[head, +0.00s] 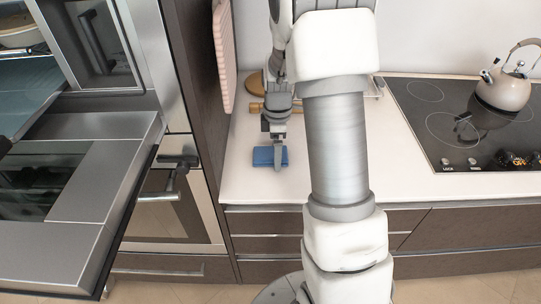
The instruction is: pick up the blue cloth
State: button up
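The blue cloth (263,156) is a small, flat, folded-looking blue piece on the white counter (238,183), left of my arm. My gripper (278,165) points down at the cloth, and a grey finger shows in front of its right part. Whether the finger touches the cloth, and whether the gripper is open or shut, I cannot tell from this angle. Part of the cloth is hidden behind the finger.
An open oven door (130,165) juts out at left, beside a dark cabinet side. A pink board (223,60) hangs on that side. A wooden item (256,107) lies behind my gripper. A kettle (503,88) stands on the black cooktop (425,125) at right.

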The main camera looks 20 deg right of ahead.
jog(key=c, duration=1.2)
jog(key=shift+r, duration=0.15)
notch_tip(320, 180, up, 4)
jog(key=shift+r, duration=0.15)
jog(key=s+r, duration=0.2)
jog(key=s, duration=0.2)
jog(key=s+r, duration=0.2)
jog(key=s, duration=0.1)
jog(key=s+d+r, duration=0.1)
jog(key=s+r, duration=0.1)
jog(key=s, duration=0.2)
jog(key=shift+s+r, duration=0.2)
jog(key=shift+s, duration=0.1)
